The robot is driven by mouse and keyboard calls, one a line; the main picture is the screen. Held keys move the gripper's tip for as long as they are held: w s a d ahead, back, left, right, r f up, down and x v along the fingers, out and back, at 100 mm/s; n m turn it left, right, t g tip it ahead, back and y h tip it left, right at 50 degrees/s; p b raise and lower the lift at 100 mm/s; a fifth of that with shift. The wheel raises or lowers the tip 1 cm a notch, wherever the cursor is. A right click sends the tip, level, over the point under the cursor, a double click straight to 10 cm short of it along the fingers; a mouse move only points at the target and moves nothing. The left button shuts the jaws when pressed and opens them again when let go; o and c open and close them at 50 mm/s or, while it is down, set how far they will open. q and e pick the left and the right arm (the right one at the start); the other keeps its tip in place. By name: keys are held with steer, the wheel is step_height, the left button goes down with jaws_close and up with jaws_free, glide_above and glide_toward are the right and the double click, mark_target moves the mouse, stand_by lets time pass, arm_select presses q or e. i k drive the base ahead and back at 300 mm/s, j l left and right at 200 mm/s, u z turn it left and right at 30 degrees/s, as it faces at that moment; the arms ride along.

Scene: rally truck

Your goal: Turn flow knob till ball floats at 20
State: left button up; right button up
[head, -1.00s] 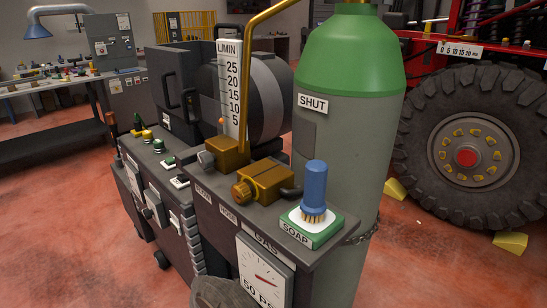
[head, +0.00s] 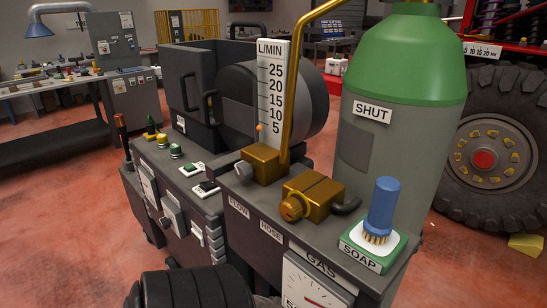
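The flow meter has a white scale (head: 273,95) marked L/MIN with 5 to 25, standing on a brass block (head: 265,166). A small orange ball (head: 258,127) shows at the scale's left edge, low down, about level with the 5. The grey flow knob (head: 243,172) sticks out of the block's left front, above the FLOW label (head: 239,207). Neither gripper's fingers are in view. A dark ribbed part at the bottom edge seems to be one of my arms, well below the knob.
A brass valve (head: 314,195) stands right of the knob, above the HOSE label. A blue brush (head: 382,207) sits on the green SOAP holder (head: 367,256). The green-topped SHUT cylinder (head: 400,120) rises behind. Green and yellow buttons are at left. A brass pipe rises behind the scale.

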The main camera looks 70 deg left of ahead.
mark_target(244, 170)
steer(key=k+j+z, duration=0.35)
steer(key=j, duration=0.2)
steer(key=k+j+z, duration=0.35)
steer(key=j, duration=0.15)
steer(key=k+j+z, duration=0.35)
